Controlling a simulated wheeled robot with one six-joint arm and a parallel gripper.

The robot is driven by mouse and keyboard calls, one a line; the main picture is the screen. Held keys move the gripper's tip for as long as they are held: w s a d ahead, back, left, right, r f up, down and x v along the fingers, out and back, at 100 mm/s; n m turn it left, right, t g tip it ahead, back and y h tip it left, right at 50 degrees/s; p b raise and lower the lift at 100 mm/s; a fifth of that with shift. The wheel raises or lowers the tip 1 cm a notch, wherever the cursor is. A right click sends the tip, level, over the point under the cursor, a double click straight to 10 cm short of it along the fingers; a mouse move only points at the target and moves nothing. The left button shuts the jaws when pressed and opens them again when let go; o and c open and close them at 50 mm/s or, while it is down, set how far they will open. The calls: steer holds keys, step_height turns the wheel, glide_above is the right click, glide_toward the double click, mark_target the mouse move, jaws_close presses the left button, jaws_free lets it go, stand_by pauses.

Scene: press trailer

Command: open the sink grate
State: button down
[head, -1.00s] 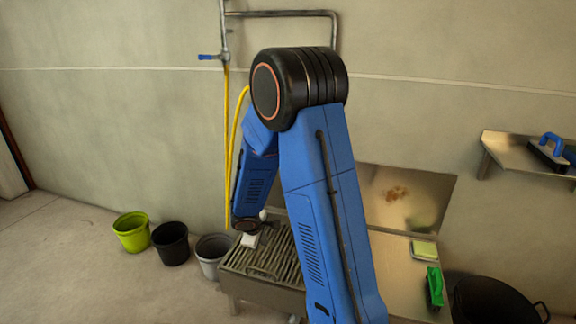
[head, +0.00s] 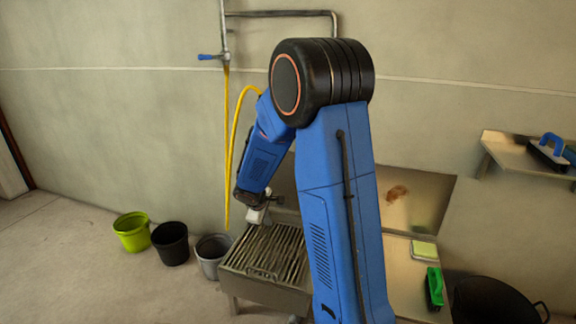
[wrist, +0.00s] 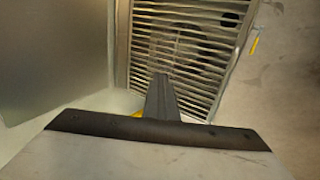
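The sink grate (head: 272,252) is a slatted metal cover lying flat on the steel sink (head: 262,291), with a small handle (head: 262,273) at its front edge. In the wrist view the grate (wrist: 180,55) fills the upper middle, its slats running across. My gripper (head: 256,216) hangs above the back left part of the grate in the head view and appears apart from it. In the wrist view my gripper (wrist: 162,85) shows as one dark grey wedge over the grate. Whether its fingers are parted is not clear. My arm hides the grate's right side.
A green (head: 132,232), a black (head: 170,243) and a grey bucket (head: 211,256) stand left of the sink. A yellow hose (head: 227,150) hangs behind. A steel counter (head: 405,285) with a sponge (head: 424,250) and green brush (head: 435,288) lies right.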

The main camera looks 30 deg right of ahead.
steer(key=w+d+r, duration=0.5)
steer(key=w+d, duration=0.3)
steer(key=d, duration=0.2)
steer(key=w+d+r, duration=0.6)
steer(key=w+d, duration=0.2)
steer(key=d, duration=0.2)
steer(key=shift+d, duration=0.35)
stand_by(1.6)
steer(key=shift+w, duration=0.1)
steer(key=c, duration=1.7)
jaws_free()
steer(key=shift+r, duration=0.2)
